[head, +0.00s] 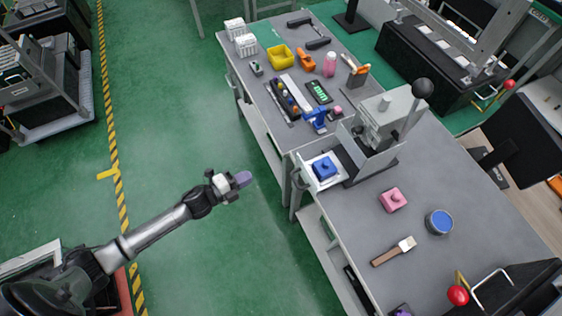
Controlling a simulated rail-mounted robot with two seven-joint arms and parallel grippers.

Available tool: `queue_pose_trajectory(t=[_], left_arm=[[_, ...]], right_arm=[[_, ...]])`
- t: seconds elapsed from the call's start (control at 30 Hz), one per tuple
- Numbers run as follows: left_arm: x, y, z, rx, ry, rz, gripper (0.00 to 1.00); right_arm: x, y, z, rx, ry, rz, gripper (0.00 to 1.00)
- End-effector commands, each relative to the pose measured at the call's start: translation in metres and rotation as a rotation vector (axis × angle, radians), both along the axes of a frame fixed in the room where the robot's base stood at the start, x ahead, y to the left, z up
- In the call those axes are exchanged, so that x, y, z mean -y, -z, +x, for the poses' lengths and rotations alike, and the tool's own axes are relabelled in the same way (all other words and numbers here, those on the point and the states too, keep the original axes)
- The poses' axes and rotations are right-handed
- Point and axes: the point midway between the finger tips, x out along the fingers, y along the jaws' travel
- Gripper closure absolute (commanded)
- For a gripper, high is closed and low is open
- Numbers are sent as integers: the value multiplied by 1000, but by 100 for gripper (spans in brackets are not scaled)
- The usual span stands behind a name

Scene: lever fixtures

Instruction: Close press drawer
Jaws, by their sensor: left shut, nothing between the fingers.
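The grey press (385,125) with a black-knobbed lever stands on the workbench. Its drawer (331,183) is pulled out toward the bench's left edge, with a blue part (324,168) lying in it. A dark handle (296,180) is on the drawer's left front. My left gripper (243,178) is left of this handle, over the green floor, apart from it, shut and empty. At the bottom edge a small purple-and-dark tip (402,311) looks like my right gripper, mostly cut off, so its jaws cannot be read.
A pink block (393,200), a blue-topped tin (439,222) and a brush (394,251) lie on the near bench. A red-knobbed fixture (515,290) stands lower right. Bins and tools crowd the far bench. The floor between my left gripper and the drawer handle is clear.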

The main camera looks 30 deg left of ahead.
Motion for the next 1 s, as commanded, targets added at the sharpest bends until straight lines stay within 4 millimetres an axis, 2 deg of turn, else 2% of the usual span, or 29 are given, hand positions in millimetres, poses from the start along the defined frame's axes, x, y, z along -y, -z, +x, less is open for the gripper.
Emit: queue_pose_trajectory(t=[0.2, 0.37, 1.0], left_arm=[[21, -20, -11, 161, 152, 25, 100], [26, -22, -6, 195, 162, 59, 100], [91, -22, 79, 192, 159, 61, 100]], right_arm=[[0, 0, 0, 0, -1, -1, 57], [1, 0, 0, 0, -4, -5, 57], [2, -4, 0, -1, -5, -8, 57]])
